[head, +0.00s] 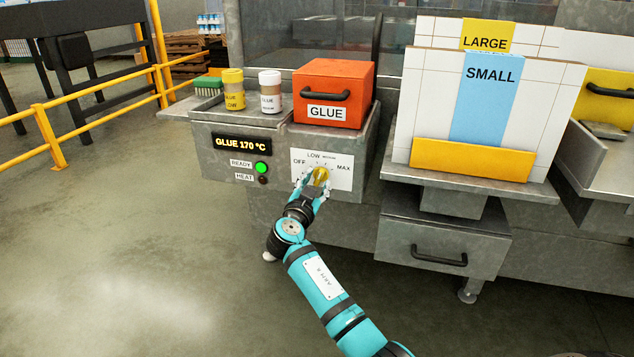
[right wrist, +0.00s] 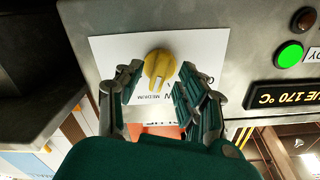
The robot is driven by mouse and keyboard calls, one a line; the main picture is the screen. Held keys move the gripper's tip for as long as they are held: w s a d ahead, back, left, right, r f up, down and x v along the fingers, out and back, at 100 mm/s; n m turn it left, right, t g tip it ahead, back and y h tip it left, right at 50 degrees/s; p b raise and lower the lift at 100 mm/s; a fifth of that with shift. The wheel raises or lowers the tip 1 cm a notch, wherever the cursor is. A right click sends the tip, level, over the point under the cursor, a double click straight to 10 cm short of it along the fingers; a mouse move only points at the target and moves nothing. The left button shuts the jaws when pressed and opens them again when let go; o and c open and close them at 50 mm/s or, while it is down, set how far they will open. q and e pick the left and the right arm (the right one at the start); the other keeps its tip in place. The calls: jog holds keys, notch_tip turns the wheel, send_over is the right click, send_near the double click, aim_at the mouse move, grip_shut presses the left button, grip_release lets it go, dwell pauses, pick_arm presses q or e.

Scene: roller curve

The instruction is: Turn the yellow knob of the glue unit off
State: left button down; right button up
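The yellow knob (head: 321,175) sits on a white dial plate (head: 341,171) marked OFF, LOW, MEDIUM and MAX, on the front of the grey glue unit (head: 220,171). In the right wrist view, which is upside down, the knob (right wrist: 158,64) shows a pale pointer mark directed toward the LOW and MEDIUM lettering. My right gripper (head: 313,181) is at the knob. Its fingers are open, one on each side of the knob, with visible gaps in the right wrist view (right wrist: 160,75). My left gripper is not in view.
The display (head: 241,143) reads GLUE 170 °C. The READY lamp (head: 261,167) glows green; the HEAT lamp (head: 263,180) is dark. An orange GLUE box (head: 333,93), two jars and a green brush stand on top. A drawer (head: 440,250) lies to the right.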

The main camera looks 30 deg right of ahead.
jog(key=shift+w+d, duration=0.35)
jog(key=shift+d, duration=0.1)
grip_shut()
